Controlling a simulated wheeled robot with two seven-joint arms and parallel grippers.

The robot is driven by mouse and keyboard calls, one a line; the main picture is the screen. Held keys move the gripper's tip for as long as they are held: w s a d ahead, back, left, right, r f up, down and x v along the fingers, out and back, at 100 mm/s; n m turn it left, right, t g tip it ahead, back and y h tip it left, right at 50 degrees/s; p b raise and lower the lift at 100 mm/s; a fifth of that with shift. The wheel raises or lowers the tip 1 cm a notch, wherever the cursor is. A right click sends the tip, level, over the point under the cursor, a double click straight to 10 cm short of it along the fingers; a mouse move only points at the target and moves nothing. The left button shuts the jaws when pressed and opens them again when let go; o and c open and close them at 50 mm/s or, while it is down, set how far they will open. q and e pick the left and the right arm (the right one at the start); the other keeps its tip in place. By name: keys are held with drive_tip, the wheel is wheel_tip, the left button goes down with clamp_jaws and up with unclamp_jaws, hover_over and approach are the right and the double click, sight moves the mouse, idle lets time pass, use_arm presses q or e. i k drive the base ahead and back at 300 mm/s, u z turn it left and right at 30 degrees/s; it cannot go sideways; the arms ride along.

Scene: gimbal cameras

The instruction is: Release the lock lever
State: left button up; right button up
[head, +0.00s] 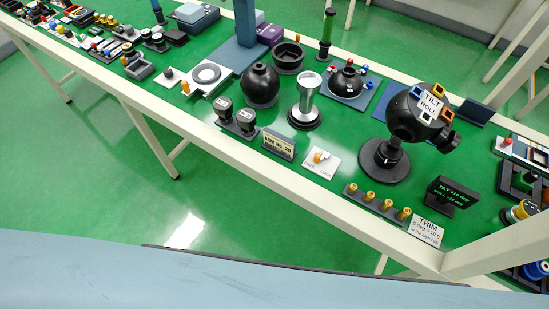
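A small white plate (322,163) near the table's front edge carries an orange-tipped lever (318,156) and a pale knob beside it. Small print on the plate is too small to read surely; this looks like the lock lever. Behind it to the right, a black gimbal ball (408,118) with a "TILT ROLL" label and blue and orange square frames stands on a round black base (385,161). A dark display (453,193) with green text reads tilt and roll, apparently +10 and -10 deg. Neither of my grippers is in view.
A rack of brass weights (377,203) and a "TRIM" card (426,231) stand right of the lever plate. A pale frame rail (270,176) runs along the front.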

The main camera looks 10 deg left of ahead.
sight(318, 157)
drive_tip(key=u, duration=1)
drive_tip(key=k, duration=0.8)
drive_tip(key=z, duration=1.7)
